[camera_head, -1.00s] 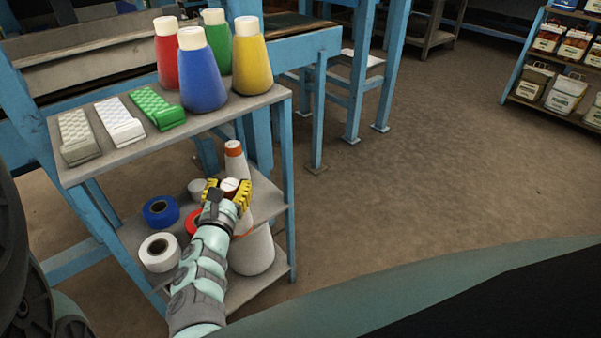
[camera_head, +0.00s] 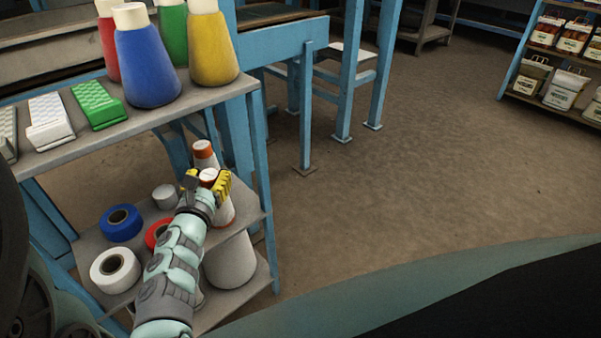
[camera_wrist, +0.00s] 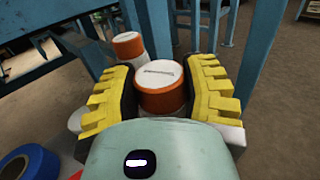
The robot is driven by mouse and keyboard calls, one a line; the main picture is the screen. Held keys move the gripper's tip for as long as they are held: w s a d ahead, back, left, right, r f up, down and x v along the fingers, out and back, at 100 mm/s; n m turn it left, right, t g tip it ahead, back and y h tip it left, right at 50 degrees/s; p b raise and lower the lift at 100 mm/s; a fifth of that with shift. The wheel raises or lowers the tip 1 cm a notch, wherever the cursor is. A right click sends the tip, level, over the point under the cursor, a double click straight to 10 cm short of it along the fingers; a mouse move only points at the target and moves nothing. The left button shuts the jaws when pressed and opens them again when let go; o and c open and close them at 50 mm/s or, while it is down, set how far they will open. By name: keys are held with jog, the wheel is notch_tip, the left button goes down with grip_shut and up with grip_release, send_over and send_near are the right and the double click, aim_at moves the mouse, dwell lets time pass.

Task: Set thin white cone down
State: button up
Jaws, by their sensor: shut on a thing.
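My gripper (camera_head: 208,182) is shut around a thin white cone (camera_head: 225,214) with an orange top, above the right part of the lower shelf. In the wrist view the cone's orange and white top (camera_wrist: 162,88) sits between the yellow ridged fingers of my gripper (camera_wrist: 162,92). The cone looks roughly upright. Its lower part is partly hidden, so I cannot tell whether it touches the shelf. A similar orange-topped cone (camera_head: 204,152) stands just behind it, also in the wrist view (camera_wrist: 128,46).
The upper shelf (camera_head: 175,112) overhangs the back. A blue post (camera_head: 262,165) stands close right.

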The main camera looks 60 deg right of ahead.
jog(key=shift+a+r, duration=0.1)
jog(key=shift+w+a, duration=0.1)
jog(key=shift+f, duration=0.25)
jog(key=o, duration=1.3)
jog(key=shift+c, duration=0.2)
